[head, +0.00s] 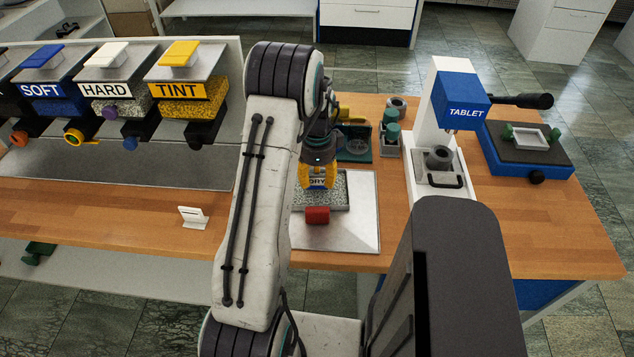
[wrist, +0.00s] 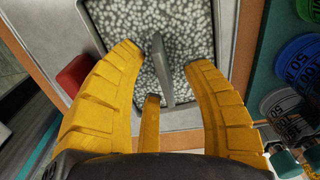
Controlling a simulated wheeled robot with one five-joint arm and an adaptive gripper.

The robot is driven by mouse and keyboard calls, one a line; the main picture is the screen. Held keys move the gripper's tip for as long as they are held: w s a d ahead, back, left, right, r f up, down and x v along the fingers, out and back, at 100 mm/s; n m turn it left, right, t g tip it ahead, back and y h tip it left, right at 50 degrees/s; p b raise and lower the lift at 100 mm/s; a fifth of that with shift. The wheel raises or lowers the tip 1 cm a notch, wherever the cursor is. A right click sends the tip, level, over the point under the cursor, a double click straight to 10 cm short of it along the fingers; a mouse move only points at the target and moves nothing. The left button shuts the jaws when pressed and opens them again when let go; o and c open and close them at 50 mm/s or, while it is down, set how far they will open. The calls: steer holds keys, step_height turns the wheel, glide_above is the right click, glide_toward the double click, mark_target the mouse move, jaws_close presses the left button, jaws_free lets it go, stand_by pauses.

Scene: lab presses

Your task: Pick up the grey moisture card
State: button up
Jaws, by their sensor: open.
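A thin grey upright piece (wrist: 162,72), which looks like the moisture card seen edge-on, stands in a tray of grey speckled granules (wrist: 115,18). My gripper (wrist: 166,62) has its yellow fingers apart, one on each side of this piece, with gaps showing on both sides. In the head view my gripper (head: 318,176) is low over the granule tray (head: 335,195). The foot of the card is hard to make out.
A red block (head: 317,215) sits at the tray's near edge. The TABLET press (head: 455,110) stands to the right, and a dark green rack (head: 355,145) with cups is behind. SOFT, HARD and TINT dispensers (head: 190,90) are left. Bare wood (head: 120,205) lies front left.

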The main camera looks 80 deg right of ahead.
steer(key=shift+f, duration=0.8)
jaws_close()
